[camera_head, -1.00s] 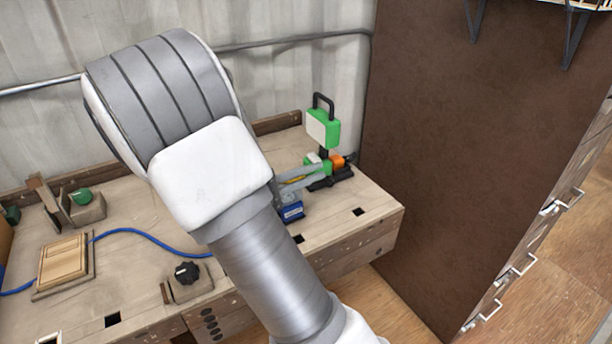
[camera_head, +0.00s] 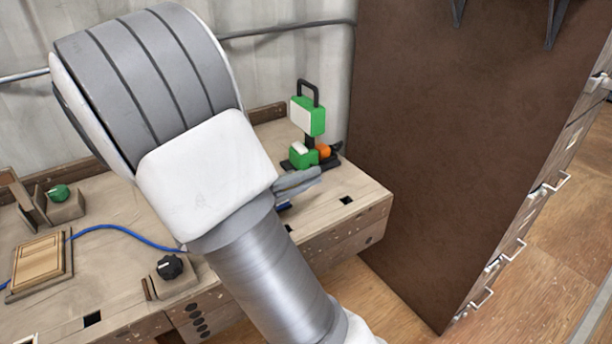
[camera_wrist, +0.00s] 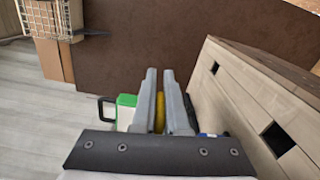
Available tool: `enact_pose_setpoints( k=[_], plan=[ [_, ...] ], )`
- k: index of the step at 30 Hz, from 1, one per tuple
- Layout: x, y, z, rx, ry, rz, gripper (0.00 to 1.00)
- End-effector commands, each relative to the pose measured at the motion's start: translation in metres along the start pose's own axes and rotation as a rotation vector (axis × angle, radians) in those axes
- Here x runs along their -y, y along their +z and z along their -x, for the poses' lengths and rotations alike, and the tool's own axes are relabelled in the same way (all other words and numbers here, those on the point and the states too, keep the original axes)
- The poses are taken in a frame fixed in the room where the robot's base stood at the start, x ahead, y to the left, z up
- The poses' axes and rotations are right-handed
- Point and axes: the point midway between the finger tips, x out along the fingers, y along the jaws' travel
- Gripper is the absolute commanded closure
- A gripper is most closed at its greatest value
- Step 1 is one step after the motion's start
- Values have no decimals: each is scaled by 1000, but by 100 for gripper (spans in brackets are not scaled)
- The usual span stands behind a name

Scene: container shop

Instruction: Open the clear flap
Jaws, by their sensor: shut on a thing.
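My gripper (camera_head: 312,178) is at the right end of the workbench, just in front of a small green and black device with an orange part (camera_head: 323,151). In the wrist view my gripper (camera_wrist: 161,72) has its two grey fingers close together, with a yellow piece (camera_wrist: 160,108) between them, and it is shut on that piece. Most of the yellow piece is hidden by the fingers. I cannot make out a clear flap in either view. My arm hides part of the bench in the head view.
A green and white box with a black handle (camera_head: 308,116) stands behind the gripper; it also shows in the wrist view (camera_wrist: 126,112). A blue item (camera_wrist: 208,135) lies beside the fingers. A tall brown cabinet side (camera_head: 440,150) borders the bench (camera_head: 345,215) on the right.

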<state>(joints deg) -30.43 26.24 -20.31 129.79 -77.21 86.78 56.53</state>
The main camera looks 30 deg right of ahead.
Motion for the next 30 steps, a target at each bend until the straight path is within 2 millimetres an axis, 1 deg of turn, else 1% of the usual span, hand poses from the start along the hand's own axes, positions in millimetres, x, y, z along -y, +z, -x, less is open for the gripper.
enact_pose_setpoints(
  k=[11,12,16,17,30],
  plan=[
    [2,0,0,0,-1,4,100],
    [2,0,0,0,-1,4,86],
    [2,0,0,0,-1,4,62],
    [2,0,0,0,-1,4,60],
    [1,0,2,-1,-1,2,60]
  ],
)
